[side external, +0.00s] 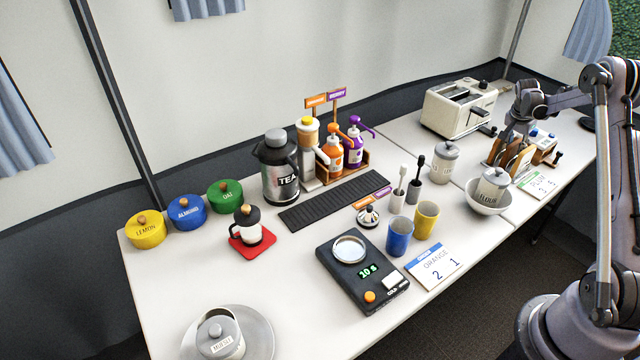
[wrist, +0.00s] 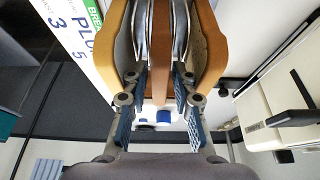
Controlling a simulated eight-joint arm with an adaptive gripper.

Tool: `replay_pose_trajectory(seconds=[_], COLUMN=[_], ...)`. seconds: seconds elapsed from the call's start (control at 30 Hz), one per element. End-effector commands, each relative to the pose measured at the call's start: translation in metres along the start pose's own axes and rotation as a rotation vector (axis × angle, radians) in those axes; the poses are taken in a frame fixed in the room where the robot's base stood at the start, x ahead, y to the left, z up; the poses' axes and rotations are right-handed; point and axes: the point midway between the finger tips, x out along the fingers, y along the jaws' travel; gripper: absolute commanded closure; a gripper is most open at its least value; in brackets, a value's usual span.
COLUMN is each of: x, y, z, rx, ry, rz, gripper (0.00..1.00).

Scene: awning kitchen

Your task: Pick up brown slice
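A toast rack (side external: 488,152) with several upright slices stands at the right of the table in the side view. In the wrist view, a brown slice (wrist: 160,45) stands edge-on in the middle, between metal dividers (wrist: 141,28). Lighter tan slices stand at its left (wrist: 117,45) and right (wrist: 210,50). My gripper (side external: 514,138) is over the rack, pointing down. In the wrist view, my gripper's blue-padded fingers (wrist: 161,80) are apart, one on each side of the brown slice. Whether they touch it is unclear. The slice's lower part is hidden.
A white toaster (side external: 458,108) stands behind and left of the rack; it also shows in the wrist view (wrist: 283,95). A flour jar in a bowl (side external: 488,205), a lidded jar (side external: 444,162) and a plum card (side external: 537,183) are close by.

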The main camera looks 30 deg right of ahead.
Motion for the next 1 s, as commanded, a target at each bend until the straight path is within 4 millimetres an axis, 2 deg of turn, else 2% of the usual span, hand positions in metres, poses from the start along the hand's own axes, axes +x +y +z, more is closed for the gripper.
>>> replay_pose_trajectory(seconds=[0.27, 0.3, 0.37, 0.77, 0.87, 1.0], x=[0.003, 0.003, 0.003, 0.000, -0.009, -0.032], y=[0.000, 0.000, 0.000, 0.000, 0.000, 0.000], z=[0.000, 0.000, 0.000, -0.001, -0.005, -0.014], rx=[0.000, 0.000, 0.000, 0.000, 0.000, 0.000], ry=[0.000, 0.000, 0.000, 0.000, 0.000, 0.000], rz=[0.000, 0.000, 0.000, 0.000, 0.000, 0.000], gripper=[0.74, 0.85, 1.00, 1.00, 1.00, 1.00])
